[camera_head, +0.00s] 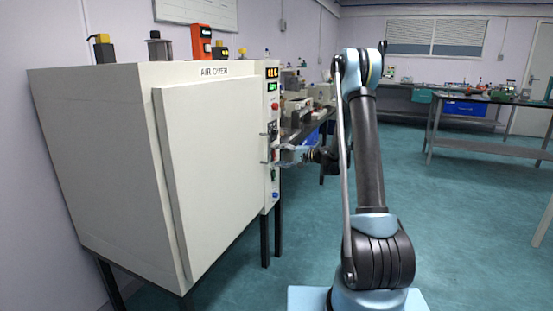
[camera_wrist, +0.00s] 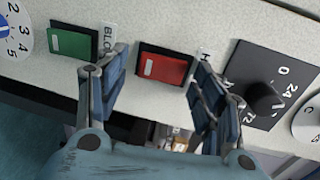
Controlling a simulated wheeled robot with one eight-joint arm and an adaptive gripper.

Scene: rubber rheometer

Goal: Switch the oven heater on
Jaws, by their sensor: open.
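The white oven (camera_head: 130,150), labelled AIR OVEN, stands at the left in the head view, its door shut. Its narrow control panel (camera_head: 270,185) runs down the front's right edge. In the wrist view a red rocker switch (camera_wrist: 163,66) sits in a black frame on the panel, beside a label starting with H, partly hidden by a finger. A green switch (camera_wrist: 74,41) is to its left, beside a label starting with BLO. My gripper (camera_wrist: 160,62) is open and empty, its fingers either side of the red switch. I cannot tell whether they touch the panel.
A black timer knob (camera_wrist: 264,98) is right of the red switch, and a white dial (camera_wrist: 14,30) is at the far left. The oven door handle (camera_head: 264,150) is near the panel.

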